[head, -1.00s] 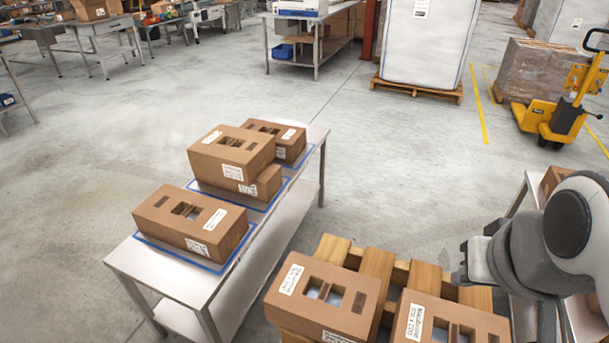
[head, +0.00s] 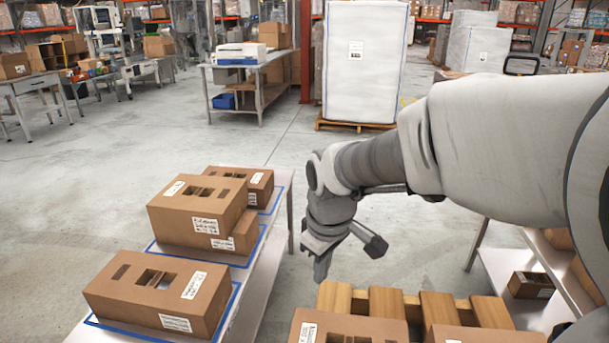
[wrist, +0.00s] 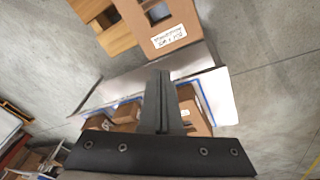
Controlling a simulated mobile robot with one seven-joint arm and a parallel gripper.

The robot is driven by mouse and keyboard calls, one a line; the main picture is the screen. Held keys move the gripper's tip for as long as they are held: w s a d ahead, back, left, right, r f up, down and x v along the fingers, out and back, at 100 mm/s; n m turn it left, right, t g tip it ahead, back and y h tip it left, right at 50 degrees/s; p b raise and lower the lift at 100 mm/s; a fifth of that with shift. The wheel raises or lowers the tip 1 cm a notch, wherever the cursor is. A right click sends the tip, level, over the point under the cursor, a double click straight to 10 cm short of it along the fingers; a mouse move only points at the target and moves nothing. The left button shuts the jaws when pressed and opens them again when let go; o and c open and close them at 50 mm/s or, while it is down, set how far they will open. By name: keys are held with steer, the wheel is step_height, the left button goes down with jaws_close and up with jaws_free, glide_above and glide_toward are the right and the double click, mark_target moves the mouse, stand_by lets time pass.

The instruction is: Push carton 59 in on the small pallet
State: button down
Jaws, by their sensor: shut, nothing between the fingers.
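The small wooden pallet (head: 385,300) is at the bottom centre of the head view. One carton (head: 350,328) sits on its near left and another (head: 485,335) on its near right, both cut off by the frame. I cannot read which is carton 59. The wrist view shows pallet slats (wrist: 113,38) and a labelled carton (wrist: 150,30) at the top. My gripper (head: 321,272) points down just beyond the pallet's left end, between it and the table. Its fingers (wrist: 163,80) are shut and empty, apart from the cartons.
A metal table (head: 272,245) at left bears several cartons, including a front one (head: 150,290) and a stack (head: 205,205), inside blue outlines. A shelf unit (head: 505,280) with cartons stands at right. Open floor (head: 90,200) lies to the left and behind.

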steer(key=w+a+f+n+g+b, duration=0.1)
steer(key=a+f+n+b, duration=0.1)
steer(key=a+f, duration=0.35)
steer(key=w+a+f+n+b, duration=0.2)
steer(key=a+f, duration=0.1)
steer(key=f, duration=0.6)
steer(key=w+a+f+n+g+b, duration=0.1)
steer(key=a+f+n, duration=0.25)
steer(key=f, duration=0.35)
steer(key=d+f+b, duration=0.3)
steer(key=f+b, duration=0.1)
steer(key=f, duration=0.5)
steer(key=shift+s+d+f+m+h, duration=0.25)
steer(key=shift+s+f+m+h, duration=0.1)
steer(key=shift+m, duration=0.1)
steer(key=shift+s+d, duration=0.2)
steer(key=shift+d, duration=1.15)
steer(key=shift+s+d, duration=0.15)
steer(key=shift+d, duration=1.15)
